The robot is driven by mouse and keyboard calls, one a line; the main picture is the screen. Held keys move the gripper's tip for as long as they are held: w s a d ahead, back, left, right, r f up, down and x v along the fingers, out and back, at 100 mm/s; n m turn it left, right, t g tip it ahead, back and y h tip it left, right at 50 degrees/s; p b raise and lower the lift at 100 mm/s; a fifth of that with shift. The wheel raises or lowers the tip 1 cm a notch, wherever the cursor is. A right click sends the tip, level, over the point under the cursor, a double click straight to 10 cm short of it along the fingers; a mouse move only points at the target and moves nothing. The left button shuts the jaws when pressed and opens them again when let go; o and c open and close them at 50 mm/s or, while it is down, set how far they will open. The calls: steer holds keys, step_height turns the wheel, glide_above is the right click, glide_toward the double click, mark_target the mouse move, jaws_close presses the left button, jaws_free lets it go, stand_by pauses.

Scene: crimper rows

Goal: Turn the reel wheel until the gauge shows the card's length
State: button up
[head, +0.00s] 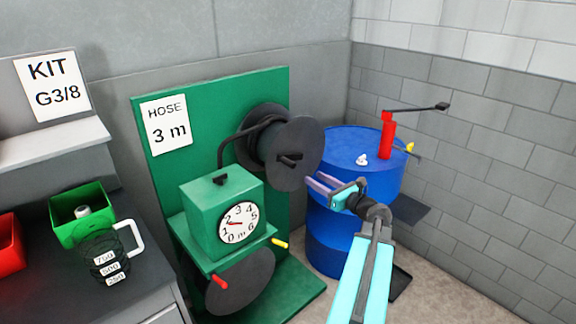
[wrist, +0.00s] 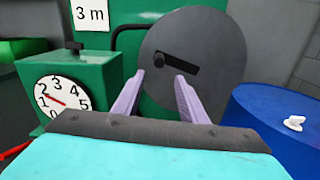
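The reel wheel (head: 303,135) is a dark grey disc with a crank handle (head: 289,160), on a green panel; it also fills the upper middle of the wrist view (wrist: 205,88). The card (head: 166,125) reads "HOSE 3 m". The gauge (head: 238,223) is a white dial marked 0 to 6 m on a green box; in the wrist view the red needle on the dial (wrist: 63,100) points up-left, between 1 and 2. My gripper (head: 320,183) is open and empty, in front of the wheel at its lower right. In the wrist view its fingertips (wrist: 160,76) appear just below the crank.
A blue drum (head: 340,240) with a red pump (head: 387,137) stands right of the panel. Below the green box are a dark disc (head: 248,285), a red handle (head: 219,281) and a yellow handle (head: 280,243). A bench with a green bin (head: 67,230) is at left.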

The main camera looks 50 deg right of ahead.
mark_target(294, 167)
steer(key=shift+w, duration=0.15)
steer(key=w+p, duration=0.1)
steer(key=w, duration=0.3)
steer(key=w+p, duration=0.2)
steer(key=w, duration=0.3)
steer(key=w+d+p, duration=0.1)
steer(key=w, duration=0.3)
steer(key=shift+w+p, duration=0.3)
steer(key=shift+p, duration=0.05)
jaws_close()
steer(key=shift+a, duration=0.15)
